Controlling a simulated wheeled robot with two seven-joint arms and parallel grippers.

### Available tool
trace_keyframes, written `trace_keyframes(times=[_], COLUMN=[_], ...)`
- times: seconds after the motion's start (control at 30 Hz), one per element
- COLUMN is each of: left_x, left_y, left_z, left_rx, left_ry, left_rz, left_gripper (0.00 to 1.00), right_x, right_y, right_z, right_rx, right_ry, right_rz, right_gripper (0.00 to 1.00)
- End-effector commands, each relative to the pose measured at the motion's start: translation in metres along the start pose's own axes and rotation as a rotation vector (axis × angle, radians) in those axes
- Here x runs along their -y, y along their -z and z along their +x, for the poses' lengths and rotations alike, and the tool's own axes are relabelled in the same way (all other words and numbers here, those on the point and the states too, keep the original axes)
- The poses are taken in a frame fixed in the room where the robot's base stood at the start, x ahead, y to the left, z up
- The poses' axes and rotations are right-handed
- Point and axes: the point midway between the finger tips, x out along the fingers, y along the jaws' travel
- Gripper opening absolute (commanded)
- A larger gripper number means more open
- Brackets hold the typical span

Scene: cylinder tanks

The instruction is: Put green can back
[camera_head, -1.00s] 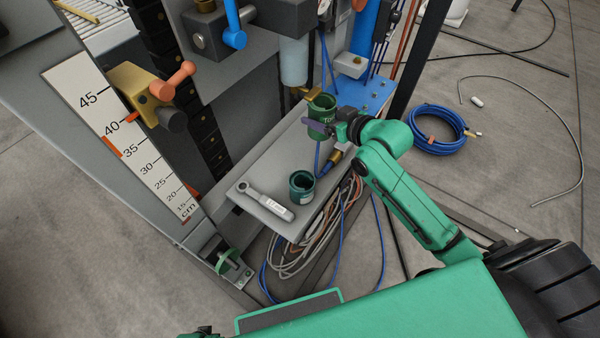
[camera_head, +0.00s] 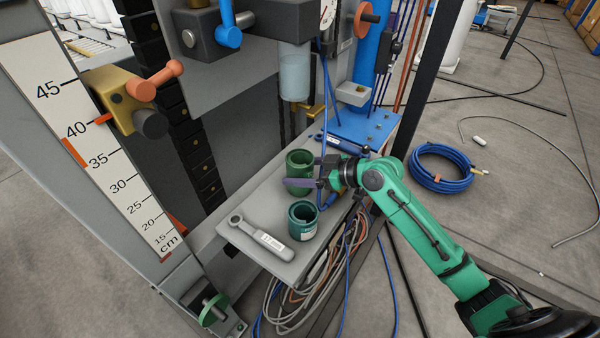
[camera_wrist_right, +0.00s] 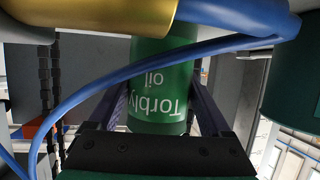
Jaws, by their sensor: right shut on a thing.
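The green can (camera_head: 300,160), open at the top, is upright over the grey shelf (camera_head: 262,204), behind a darker teal can (camera_head: 303,228). My right gripper (camera_head: 302,184) is shut on the green can, coming in from the right. I cannot tell whether the can's base touches the shelf. In the right wrist view the can (camera_wrist_right: 160,85) reads "Torbly oil" upside down between the two fingers; a blue hose crosses in front of it. My left gripper is not in view.
A grey wrench (camera_head: 262,238) lies at the shelf's front left. A blue plate (camera_head: 372,128) with a tool is at the back. A blue hose runs by the gripper. Cables hang below the shelf, and a blue coil (camera_head: 441,180) lies on the floor at right.

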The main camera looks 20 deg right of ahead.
Motion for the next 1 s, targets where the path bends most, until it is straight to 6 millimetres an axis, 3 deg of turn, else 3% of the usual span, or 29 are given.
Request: trace_keyframes(times=[0.17,0.2,0.57,0.77,1.0], left_x=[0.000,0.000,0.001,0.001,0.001], left_y=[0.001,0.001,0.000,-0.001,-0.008], left_z=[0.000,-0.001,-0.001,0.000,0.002], left_rx=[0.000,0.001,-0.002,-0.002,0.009], left_ry=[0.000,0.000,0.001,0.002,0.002], left_rz=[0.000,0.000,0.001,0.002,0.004], left_gripper=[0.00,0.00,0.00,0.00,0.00], right_x=[0.000,0.000,-0.001,-0.001,0.000], right_y=[-0.001,-0.001,0.000,-0.001,0.000], right_z=[0.000,0.000,-0.005,-0.040,-0.097], right_rx=[0.000,0.002,0.003,0.006,0.005], right_ry=[-0.001,0.000,-0.002,-0.003,-0.001], right_rz=[0.000,0.000,0.001,0.000,0.001], right_gripper=[0.02,0.97,1.00,1.00,1.00])
